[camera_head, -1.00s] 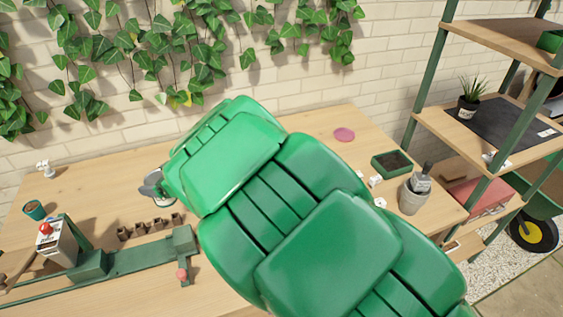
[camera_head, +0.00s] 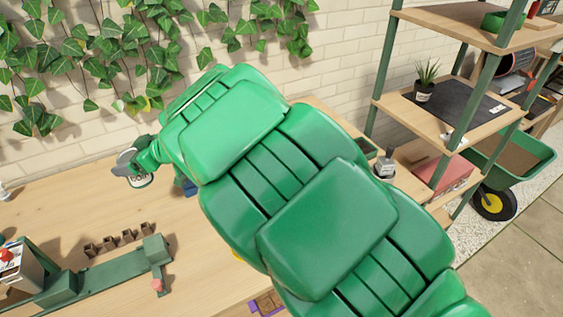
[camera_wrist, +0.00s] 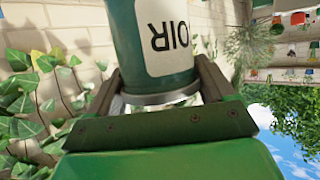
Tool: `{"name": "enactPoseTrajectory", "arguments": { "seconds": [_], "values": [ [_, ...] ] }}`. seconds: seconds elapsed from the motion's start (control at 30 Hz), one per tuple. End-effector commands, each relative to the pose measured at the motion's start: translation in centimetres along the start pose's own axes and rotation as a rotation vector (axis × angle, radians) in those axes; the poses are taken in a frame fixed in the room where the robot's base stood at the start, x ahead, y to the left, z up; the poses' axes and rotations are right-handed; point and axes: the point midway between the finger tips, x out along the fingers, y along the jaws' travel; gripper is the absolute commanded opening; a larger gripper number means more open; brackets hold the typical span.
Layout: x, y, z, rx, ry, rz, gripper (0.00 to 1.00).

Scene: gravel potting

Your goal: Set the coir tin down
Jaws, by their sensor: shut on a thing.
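The coir tin (camera_wrist: 165,45) is dark green with a white label, and its lettering reads upside down in the wrist view. My gripper (camera_wrist: 160,88) is shut on it, one finger on each side, near a pale metal rim. In the head view, the tin (camera_head: 140,179) shows small beyond the end of my green arm, partly hidden by the gripper (camera_head: 143,160). It appears above the back of the wooden table (camera_head: 75,205), by the brick wall. I cannot tell its exact height above the table.
Several small brown pots (camera_head: 108,244) and a green rail-like device (camera_head: 105,272) stand at the front left of the table. Ivy (camera_head: 85,50) hangs on the wall. A shelf rack (camera_head: 420,125) and a wheelbarrow (camera_head: 518,160) are at the right. Bare tabletop lies left of my arm.

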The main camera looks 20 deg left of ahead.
Motion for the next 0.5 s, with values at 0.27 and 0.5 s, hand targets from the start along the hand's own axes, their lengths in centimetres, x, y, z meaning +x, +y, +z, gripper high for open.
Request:
{"name": "enactPoseTrajectory", "arguments": {
  "seconds": [0.27,0.5],
  "values": [
    [-2.6,6.0,0.5,-0.002,0.000,-0.003,0.27],
    [-5.7,11.0,1.2,-0.004,0.000,-0.004,0.27]
  ]
}}
